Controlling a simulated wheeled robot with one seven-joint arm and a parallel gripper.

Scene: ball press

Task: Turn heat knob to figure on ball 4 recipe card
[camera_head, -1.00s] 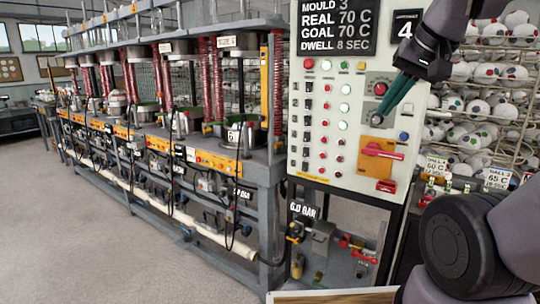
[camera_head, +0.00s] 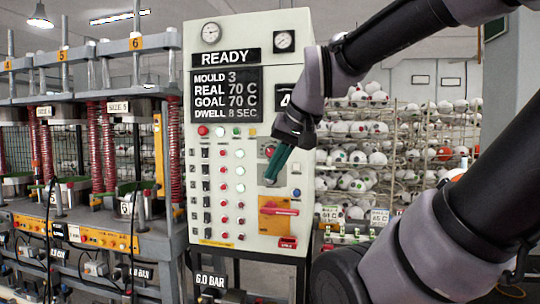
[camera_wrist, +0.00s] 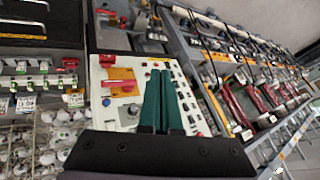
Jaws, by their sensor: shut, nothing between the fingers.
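The white control panel (camera_head: 240,100) stands in the middle of the head view. Its display (camera_head: 227,94) reads MOULD 3, REAL 70 C, GOAL 70 C, DWELL 8 SEC.
A READY sign (camera_head: 225,57) tops the display. A red lever on an orange plate (camera_head: 279,210) is below my gripper. A row of presses (camera_head: 110,200) stands left. A ball rack (camera_head: 380,150) stands behind at right.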

